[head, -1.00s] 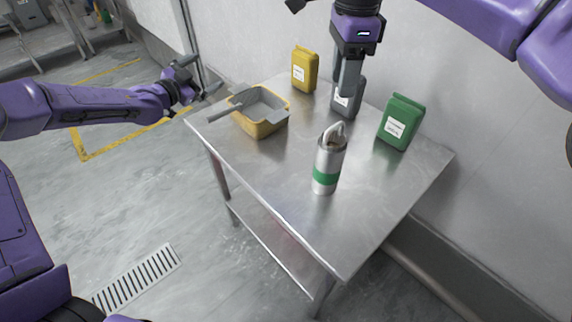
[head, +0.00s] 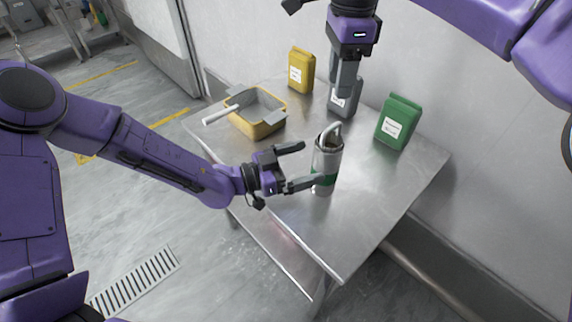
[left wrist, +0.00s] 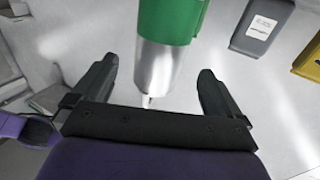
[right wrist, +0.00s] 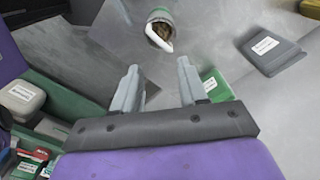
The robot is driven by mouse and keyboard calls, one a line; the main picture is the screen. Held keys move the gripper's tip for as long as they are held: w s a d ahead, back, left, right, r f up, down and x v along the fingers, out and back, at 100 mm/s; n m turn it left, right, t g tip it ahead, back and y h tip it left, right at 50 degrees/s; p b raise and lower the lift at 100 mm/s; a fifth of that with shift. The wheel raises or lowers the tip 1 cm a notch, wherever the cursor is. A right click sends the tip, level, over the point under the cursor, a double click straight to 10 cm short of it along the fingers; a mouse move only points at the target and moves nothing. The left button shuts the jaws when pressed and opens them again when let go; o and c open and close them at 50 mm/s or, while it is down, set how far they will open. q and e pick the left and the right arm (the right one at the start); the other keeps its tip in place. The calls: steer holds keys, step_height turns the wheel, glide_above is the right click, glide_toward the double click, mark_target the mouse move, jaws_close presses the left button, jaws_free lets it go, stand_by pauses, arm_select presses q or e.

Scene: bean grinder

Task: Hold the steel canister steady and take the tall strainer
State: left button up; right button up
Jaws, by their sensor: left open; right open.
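The steel canister (head: 327,160) with a green band stands upright on the table's front part. The pale looped handle of the tall strainer (head: 336,128) sticks out of its top; the rest is hidden inside. My left gripper (head: 298,166) is open at the canister's left side. In the left wrist view the canister (left wrist: 165,62) shows ahead, between the lines of the two fingers. My right gripper (head: 345,84) is open and empty, high towards the back. In the right wrist view the strainer handle (right wrist: 157,40) and canister mouth (right wrist: 161,15) lie beyond its fingertips (right wrist: 160,66).
A yellow bin (head: 262,128) with a grey insert and pale handle sits at the table's left. Yellow (head: 301,70), grey (head: 345,98) and green (head: 397,122) labelled containers stand along the back. The metal table (head: 375,195) is clear right of the canister.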

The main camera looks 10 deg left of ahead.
mark_target(329, 156)
arm_select(q)
steer(key=x, duration=0.6)
steer(key=shift+w+d, duration=0.1)
steer(key=shift+d, duration=0.05)
steer(key=shift+c, duration=0.3)
steer(key=c, duration=1)
steer(key=shift+c, duration=0.5)
arm_select(e)
steer(key=shift+d, duration=0.1)
steer(key=shift+c, duration=1.2)
steer(key=d, duration=0.1)
steer(key=d+n+y, duration=0.1)
steer(key=d+n, duration=0.1)
steer(key=shift+s+r, duration=0.25)
steer(key=shift+s, duration=0.05)
steer(key=shift+c, duration=0.9)
arm_select(q)
steer(key=shift+d, duration=0.1)
arm_select(e)
steer(key=a+f+n, duration=0.1)
steer(key=f, duration=0.3)
steer(key=a+f+n, duration=0.1)
steer(key=f+n, duration=0.1)
steer(key=f, duration=0.2)
steer(key=w+a+f+n+t, duration=0.1)
steer(key=f+n, duration=0.1)
steer(key=f, duration=0.2)
steer(key=shift+f+y, duration=0.3)
steer(key=shift+y, duration=0.1)
